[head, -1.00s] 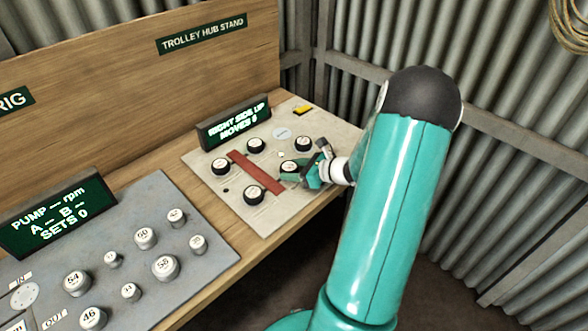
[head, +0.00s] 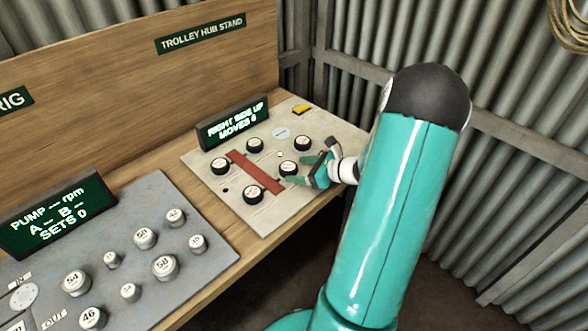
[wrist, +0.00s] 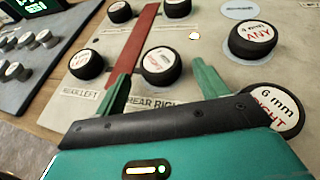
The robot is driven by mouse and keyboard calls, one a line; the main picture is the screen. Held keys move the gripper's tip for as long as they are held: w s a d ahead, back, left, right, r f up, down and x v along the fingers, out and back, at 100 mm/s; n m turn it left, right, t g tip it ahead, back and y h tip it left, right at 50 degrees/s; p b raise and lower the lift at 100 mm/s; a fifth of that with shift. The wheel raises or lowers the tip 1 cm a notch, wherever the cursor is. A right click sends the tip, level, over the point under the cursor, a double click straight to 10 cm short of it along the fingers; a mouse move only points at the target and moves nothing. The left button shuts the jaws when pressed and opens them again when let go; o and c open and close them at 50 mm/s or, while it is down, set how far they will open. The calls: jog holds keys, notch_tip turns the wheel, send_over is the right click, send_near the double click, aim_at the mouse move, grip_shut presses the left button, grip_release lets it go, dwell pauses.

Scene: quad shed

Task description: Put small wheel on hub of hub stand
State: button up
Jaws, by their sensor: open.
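The hub stand's pale panel (head: 235,215) carries several black wheels with white caps. In the wrist view, one wheel (wrist: 160,65) sits at the REAR RIGHT label, ahead of and between my fingertips. A wheel marked 4 mm ANY (wrist: 258,42) sits to its right on a round pad. A wheel marked 6 mm RIGHT (wrist: 278,108) is partly hidden behind my gripper. Another wheel (wrist: 87,62) sits at REAR LEFT. Which one is the small wheel I cannot tell. My gripper (wrist: 163,85) is open and empty; it also shows in the head view (head: 297,178), right of the rear right wheel (head: 289,168).
A red bar (head: 258,173) runs between the wheel pairs. A small white nub (head: 280,154) and a yellow block (head: 303,109) are on the panel. The sign (head: 233,124) reads RIGHT SIDE UP, MOVES 0. A grey pump panel (head: 130,245) with several knobs lies to the left.

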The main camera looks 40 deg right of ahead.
jog(key=v, duration=0.9)
jog(key=w+a+r+n+g, duration=0.1)
jog(key=a+r+n+g, duration=0.2)
jog(key=a+n, duration=0.35)
jog(key=w+a+r+n+g+y, duration=0.1)
jog(key=a+r+n+g, duration=0.2)
jog(key=a, duration=0.6)
jog(key=w+a+r+n+g, duration=0.1)
jog(key=a+r+n+g, duration=0.15)
jog(key=a+n, duration=0.4)
jog(key=s+a+r+n+h, duration=0.2)
jog(key=s+a+r+n, duration=0.2)
jog(key=a+n, duration=0.3)
jog(key=s+a+r+n+t+h, duration=0.1)
jog(key=s+a+r+n+h, duration=0.2)
jog(key=a+n, duration=0.4)
jog(key=shift+s+r+n+h, duration=0.3)
jog(key=shift+s+r+n, duration=0.55)
jog(key=shift+r+n, duration=0.2)
